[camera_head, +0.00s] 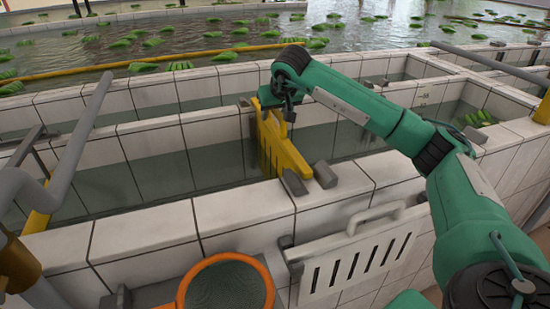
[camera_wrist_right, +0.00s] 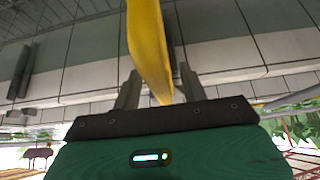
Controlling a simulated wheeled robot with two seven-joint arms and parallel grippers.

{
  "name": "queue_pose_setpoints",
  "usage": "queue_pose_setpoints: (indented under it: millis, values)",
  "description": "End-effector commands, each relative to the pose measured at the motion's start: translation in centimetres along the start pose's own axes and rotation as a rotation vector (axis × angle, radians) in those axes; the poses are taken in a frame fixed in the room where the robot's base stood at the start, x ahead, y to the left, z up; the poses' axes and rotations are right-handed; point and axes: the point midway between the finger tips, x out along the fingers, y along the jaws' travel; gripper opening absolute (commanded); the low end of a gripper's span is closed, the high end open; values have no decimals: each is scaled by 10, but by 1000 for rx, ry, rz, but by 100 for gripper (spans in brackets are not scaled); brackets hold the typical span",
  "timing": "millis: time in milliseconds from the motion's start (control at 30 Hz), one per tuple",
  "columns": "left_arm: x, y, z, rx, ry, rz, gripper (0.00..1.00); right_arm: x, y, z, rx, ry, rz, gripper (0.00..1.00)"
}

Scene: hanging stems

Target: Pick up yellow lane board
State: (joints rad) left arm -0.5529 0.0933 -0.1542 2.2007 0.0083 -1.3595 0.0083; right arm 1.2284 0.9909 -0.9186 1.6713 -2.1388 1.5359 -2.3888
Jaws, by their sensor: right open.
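The yellow lane board (camera_head: 279,148) is a slotted panel. It stands upright across a water channel, between the tiled walls. Its near end is by two dark grey blocks on the front wall. My right gripper (camera_head: 283,100) is over the board's far upper part. In the wrist view the yellow board (camera_wrist_right: 148,45) runs between the two open fingers of my right gripper (camera_wrist_right: 158,88). Whether a finger touches it, I cannot tell. The board's lower edge is hidden in the water and behind the wall. My left gripper is not in view.
A white slotted board (camera_head: 352,262) with a handle is on the front wall's near face. An orange-rimmed round net (camera_head: 228,284) is at the bottom. Grey pipes (camera_head: 80,145) cross the left side. Green plants float in the pond (camera_head: 230,38) behind.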

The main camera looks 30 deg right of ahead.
Motion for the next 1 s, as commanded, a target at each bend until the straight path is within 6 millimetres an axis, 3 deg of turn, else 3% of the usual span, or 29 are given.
queue_pose_setpoints:
  millis: [33,267,667,1000]
  values:
    - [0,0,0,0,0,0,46,0,0,0,0,0,0,43]
    - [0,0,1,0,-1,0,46,0,0,0,0,0,0,0]
    - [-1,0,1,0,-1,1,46,-5,0,-3,1,3,0,0]
    - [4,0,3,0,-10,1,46,-43,0,-28,2,6,-1,0]
